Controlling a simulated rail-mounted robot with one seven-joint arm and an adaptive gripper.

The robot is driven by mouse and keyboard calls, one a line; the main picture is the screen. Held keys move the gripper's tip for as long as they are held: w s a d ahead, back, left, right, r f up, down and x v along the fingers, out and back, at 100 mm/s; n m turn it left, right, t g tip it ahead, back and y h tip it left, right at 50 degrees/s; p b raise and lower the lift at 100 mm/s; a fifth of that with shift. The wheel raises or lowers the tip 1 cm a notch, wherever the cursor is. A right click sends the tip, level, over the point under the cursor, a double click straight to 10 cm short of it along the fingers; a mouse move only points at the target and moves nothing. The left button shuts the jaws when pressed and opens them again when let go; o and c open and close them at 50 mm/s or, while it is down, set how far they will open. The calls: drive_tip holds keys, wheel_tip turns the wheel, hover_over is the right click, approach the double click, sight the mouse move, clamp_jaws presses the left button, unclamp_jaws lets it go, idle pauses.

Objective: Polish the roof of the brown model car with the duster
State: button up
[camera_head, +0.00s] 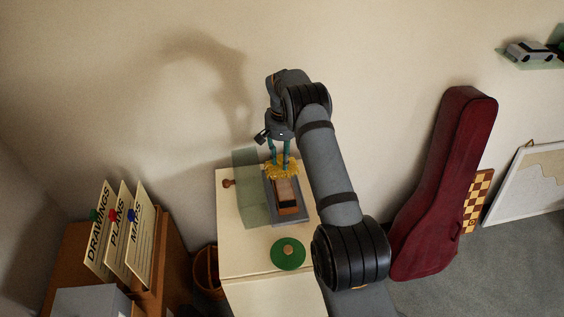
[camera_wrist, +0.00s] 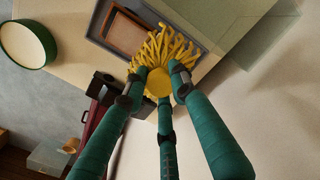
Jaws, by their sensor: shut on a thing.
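My gripper (camera_head: 280,159) has teal fingers and is shut on the yellow duster (camera_head: 280,172), whose shaggy strands spread below the fingertips. The brown model car (camera_head: 288,197) sits in a shallow grey tray (camera_head: 268,196) on the pale cabinet top. The duster is over the car's far end; in the head view its strands overlap that end. In the wrist view the duster (camera_wrist: 180,48) covers one corner of the brown car (camera_wrist: 122,36). I cannot tell whether the strands press on the roof.
A translucent green panel (camera_head: 246,195) stands left of the tray, with a brown knob (camera_head: 229,183) beside it. A round green object (camera_head: 288,262) lies in front of the tray. Signs (camera_head: 118,230) stand at left; a dark red instrument case (camera_head: 440,190) leans at right.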

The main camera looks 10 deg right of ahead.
drive_tip(key=shift+r+p, duration=1.1)
drive_tip(key=shift+r, duration=0.95)
